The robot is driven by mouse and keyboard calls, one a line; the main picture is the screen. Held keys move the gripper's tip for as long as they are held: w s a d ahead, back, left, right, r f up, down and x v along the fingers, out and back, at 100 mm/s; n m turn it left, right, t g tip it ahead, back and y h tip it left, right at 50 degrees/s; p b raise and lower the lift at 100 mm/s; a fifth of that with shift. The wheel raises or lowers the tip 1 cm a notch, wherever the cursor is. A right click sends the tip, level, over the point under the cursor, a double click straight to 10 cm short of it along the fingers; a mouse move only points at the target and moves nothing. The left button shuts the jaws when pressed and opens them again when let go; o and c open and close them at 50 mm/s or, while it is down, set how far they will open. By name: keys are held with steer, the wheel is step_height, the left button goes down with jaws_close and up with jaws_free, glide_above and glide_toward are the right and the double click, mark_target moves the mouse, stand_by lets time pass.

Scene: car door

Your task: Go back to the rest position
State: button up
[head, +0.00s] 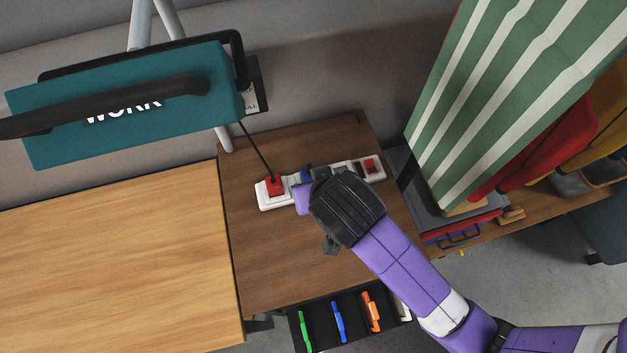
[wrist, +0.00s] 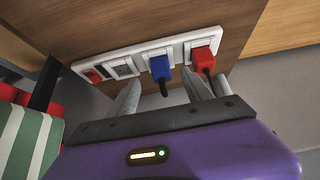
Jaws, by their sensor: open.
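My purple arm reaches in from the lower right in the head view, and its dark wrist is over the brown cabinet top (head: 300,262). In the wrist view my gripper (wrist: 165,92) is open, its two grey fingers apart near a white power strip (wrist: 135,62). A blue plug (wrist: 160,68) sits in the strip, in line with the space between the fingers. I cannot tell whether they touch it. A red plug (wrist: 203,58) sits at the strip's end, right of the fingers. In the head view the power strip (head: 372,174) is partly hidden by my wrist.
A green-striped cloth (head: 500,90) and red and yellow items are at the right. An open drawer (head: 352,320) with coloured tools lies below the cabinet top. A cable rises from the red plug.

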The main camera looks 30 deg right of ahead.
steer(key=shift+s+a+r, duration=0.1)
steer(key=shift+s+r, duration=0.2)
steer(key=shift+r, duration=0.1)
stand_by(0.3)
steer(key=w+a+r+n+t+y, duration=0.2)
steer(key=a+r+n+t+y, duration=0.2)
steer(key=r+n+t, duration=0.3)
steer(key=s+d+m+h+b, duration=0.1)
steer(key=s+d, duration=0.2)
steer(key=s, duration=0.9)
steer(key=s+d+m+t+b, duration=0.1)
steer(key=s+d+m, duration=0.1)
steer(key=s, duration=0.9)
steer(key=shift+s+d+f+h, duration=0.2)
steer(key=shift+s+d+h, duration=0.2)
steer(key=shift+d, duration=0.1)
